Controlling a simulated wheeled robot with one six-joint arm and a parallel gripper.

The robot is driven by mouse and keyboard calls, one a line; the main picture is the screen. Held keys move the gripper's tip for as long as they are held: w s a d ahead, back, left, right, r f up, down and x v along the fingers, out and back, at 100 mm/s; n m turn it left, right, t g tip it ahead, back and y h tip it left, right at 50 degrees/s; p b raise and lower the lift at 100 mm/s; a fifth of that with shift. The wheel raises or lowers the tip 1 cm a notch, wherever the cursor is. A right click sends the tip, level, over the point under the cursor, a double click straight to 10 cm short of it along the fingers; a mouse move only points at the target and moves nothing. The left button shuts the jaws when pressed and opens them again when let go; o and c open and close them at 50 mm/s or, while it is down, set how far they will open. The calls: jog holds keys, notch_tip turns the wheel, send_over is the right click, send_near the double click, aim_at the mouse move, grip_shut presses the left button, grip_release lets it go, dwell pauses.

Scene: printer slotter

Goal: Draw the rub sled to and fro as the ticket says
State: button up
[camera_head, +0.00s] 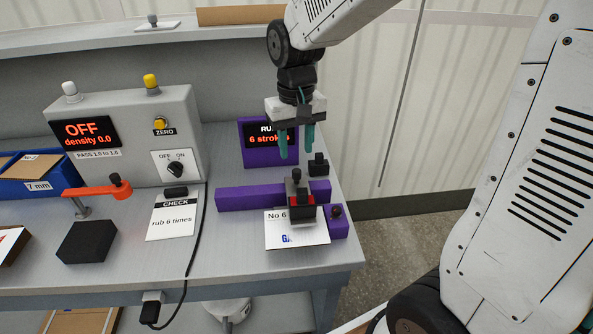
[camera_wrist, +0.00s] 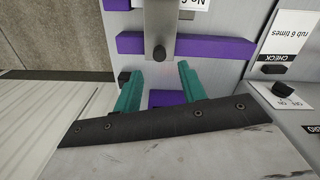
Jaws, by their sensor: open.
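The rub sled (camera_head: 302,209) is a dark block with a red band and an upright knob, standing on a white card (camera_head: 284,236) by the purple guide rail (camera_head: 250,196). In the wrist view the sled (camera_wrist: 172,28) shows as a grey plate with a dark knob, just beyond my fingertips. My gripper (camera_head: 296,152) is open and empty, its teal fingers pointing down above and behind the sled, apart from it. The ticket (camera_head: 172,219) reads "CHECK, rub 6 times". A purple display (camera_head: 268,158) reads "6 strok", partly hidden by my fingers.
A grey density meter (camera_head: 129,122) reads OFF, density 0.0, with an OFF/ON knob (camera_head: 174,170). A small black block (camera_head: 318,166) stands right of the display. An orange arm (camera_head: 97,191), a black block (camera_head: 87,242) and a blue bin (camera_head: 37,188) are at left. A cable crosses the bench.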

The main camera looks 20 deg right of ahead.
aim_at(296, 170)
notch_tip(296, 170, down, 8)
jog(key=shift+r, duration=0.2)
grip_shut()
